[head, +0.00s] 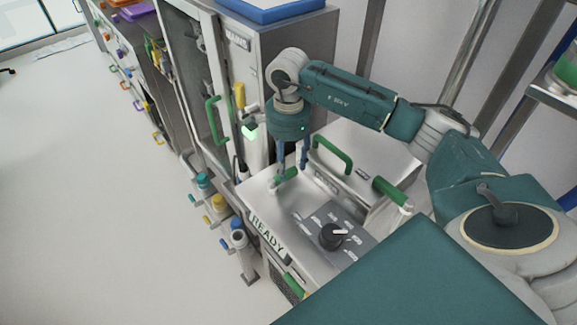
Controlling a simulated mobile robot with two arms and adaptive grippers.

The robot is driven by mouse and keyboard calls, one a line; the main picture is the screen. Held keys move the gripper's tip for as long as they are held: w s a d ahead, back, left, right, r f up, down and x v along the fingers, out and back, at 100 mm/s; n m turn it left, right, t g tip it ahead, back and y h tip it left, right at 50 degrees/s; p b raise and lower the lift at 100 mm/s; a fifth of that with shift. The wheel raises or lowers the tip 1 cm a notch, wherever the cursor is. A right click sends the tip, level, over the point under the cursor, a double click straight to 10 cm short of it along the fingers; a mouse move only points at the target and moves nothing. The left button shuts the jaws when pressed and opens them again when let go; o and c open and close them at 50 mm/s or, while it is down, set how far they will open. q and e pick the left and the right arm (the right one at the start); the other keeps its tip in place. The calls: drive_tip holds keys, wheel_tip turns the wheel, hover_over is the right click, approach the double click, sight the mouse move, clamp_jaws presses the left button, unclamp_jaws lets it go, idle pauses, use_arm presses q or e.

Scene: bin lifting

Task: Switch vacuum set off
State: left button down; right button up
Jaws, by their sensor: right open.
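A steel bench unit (264,204) carries a sign that reads READY (268,236). On its top is a grey panel (318,215) with a black rotary knob (331,237), whose white pointer faces right; the small labels around it are too small to read. My right gripper (292,172) points down over the far left part of the unit, with its two blue fingers apart and nothing seen between them. It is beyond the knob and up-left of it in the picture, not touching it. A short green grip (287,178) lies by the fingertips; contact is unclear. My left gripper is not in view.
A steel lid with a green handle (333,153) stands just right of the gripper. A green bar (390,191) sticks out at its right. A tall cabinet with a green door handle (212,121) stands behind. Open floor (90,200) lies to the left.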

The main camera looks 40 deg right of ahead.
sight(288, 173)
wheel_tip(288, 173, down, 3)
drive_tip(key=shift+f, duration=0.15)
drive_tip(key=shift+c, duration=0.3)
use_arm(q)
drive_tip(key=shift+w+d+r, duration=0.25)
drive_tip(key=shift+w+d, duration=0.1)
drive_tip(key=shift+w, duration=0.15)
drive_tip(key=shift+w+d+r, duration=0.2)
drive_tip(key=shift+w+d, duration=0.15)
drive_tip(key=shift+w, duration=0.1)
use_arm(e)
clamp_jaws()
